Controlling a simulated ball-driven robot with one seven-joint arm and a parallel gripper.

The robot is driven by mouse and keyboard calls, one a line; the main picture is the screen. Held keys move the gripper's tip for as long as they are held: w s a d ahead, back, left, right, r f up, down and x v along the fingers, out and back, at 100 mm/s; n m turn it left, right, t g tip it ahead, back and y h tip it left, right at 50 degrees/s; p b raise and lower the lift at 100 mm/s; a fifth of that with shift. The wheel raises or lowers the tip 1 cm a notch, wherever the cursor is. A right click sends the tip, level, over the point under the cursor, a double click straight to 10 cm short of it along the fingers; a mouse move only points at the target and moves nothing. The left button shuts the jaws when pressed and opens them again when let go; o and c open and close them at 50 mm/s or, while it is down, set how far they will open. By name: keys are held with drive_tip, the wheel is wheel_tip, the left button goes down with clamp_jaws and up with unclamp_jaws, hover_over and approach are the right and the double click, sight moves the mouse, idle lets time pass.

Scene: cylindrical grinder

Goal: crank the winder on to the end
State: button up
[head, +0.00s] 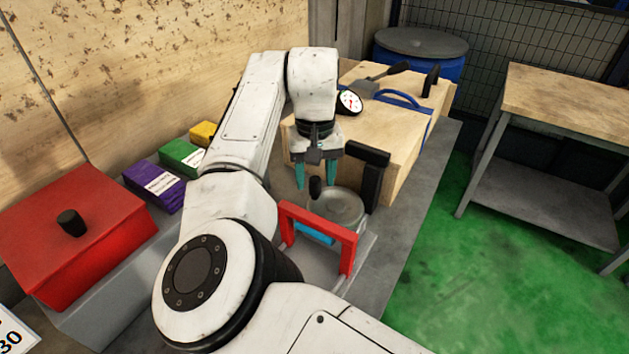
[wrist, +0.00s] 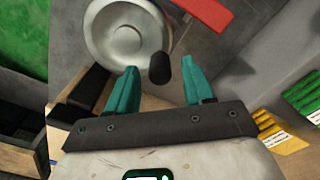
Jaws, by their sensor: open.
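The winder shows as a round grey metal disc (head: 347,210) with an upright black crank knob (head: 315,188) at its left edge. In the wrist view the disc (wrist: 120,38) is at the top and the knob (wrist: 160,68) lies at its lower right. My gripper (head: 315,180), with teal fingers, is open above the knob and points down. In the wrist view my gripper (wrist: 159,66) has the knob between its fingertips in the picture, with gaps on both sides. I cannot tell how far the tips reach down beside it.
A red frame (head: 347,255) stands in front of the disc. A black bracket (head: 370,172) rises behind it, by a wooden box (head: 400,145). A red box (head: 75,235) and purple (head: 153,185), green (head: 181,157) and yellow (head: 203,133) boxes line the left. Green floor is free at right.

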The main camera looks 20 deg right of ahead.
drive_tip(key=shift+f, duration=1.2)
drive_tip(key=shift+c, duration=0.4)
